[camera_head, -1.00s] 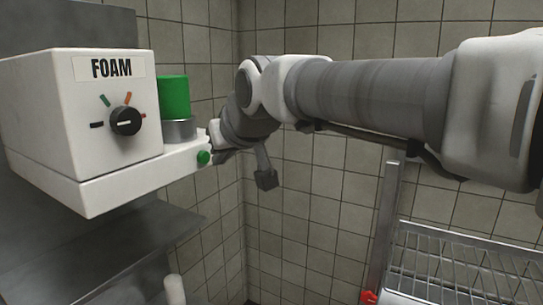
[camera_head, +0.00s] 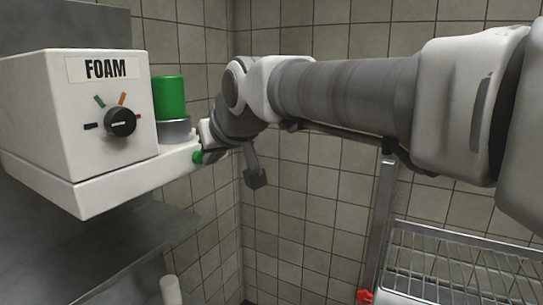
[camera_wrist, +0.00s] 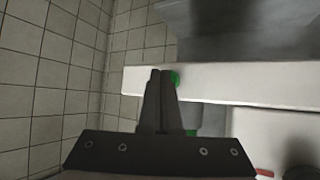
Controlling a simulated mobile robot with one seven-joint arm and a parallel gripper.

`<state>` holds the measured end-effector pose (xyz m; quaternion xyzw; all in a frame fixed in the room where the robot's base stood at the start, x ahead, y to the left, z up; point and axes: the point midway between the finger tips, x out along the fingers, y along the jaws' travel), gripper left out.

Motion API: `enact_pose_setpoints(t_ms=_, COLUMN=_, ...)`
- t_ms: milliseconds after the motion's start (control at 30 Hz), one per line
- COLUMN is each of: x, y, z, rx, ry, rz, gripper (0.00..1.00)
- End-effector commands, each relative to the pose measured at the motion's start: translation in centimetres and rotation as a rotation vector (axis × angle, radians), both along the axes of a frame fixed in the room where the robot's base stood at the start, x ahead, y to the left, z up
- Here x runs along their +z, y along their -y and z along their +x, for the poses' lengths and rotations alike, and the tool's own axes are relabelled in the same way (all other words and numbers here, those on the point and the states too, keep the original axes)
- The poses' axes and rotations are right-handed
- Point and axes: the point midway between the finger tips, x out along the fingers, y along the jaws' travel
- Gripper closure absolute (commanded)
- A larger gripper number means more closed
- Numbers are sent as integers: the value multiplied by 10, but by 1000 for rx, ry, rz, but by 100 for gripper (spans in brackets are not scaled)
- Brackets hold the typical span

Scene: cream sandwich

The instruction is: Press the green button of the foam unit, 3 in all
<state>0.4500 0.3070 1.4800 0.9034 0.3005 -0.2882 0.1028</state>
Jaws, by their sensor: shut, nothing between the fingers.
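The white foam unit (camera_head: 62,115) with a "FOAM" label and black dial stands at the left of the head view. Its green button (camera_head: 198,157) sits on the end of the low front ledge, partly covered by my gripper (camera_head: 207,155). In the wrist view my gripper (camera_wrist: 160,73) is shut and empty. Its fingertips lie over the white ledge (camera_wrist: 240,88), right beside the green button (camera_wrist: 175,78). I cannot tell whether they touch it. A green cylinder (camera_head: 169,98) stands on a grey round base behind the ledge.
A grey metal shelf (camera_head: 125,250) lies below the unit, with a white cylinder (camera_head: 171,290) under it. A wire rack (camera_head: 450,262) stands at the lower right, with a red knob (camera_head: 365,297) at its post. Tiled walls close off the back.

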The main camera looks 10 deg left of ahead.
Motion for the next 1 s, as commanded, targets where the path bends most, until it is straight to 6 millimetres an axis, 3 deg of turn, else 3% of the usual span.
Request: enact_pose_setpoints(t_ms=1000, x=0, y=-5, z=2, rx=0, ry=1, rz=1, gripper=100)
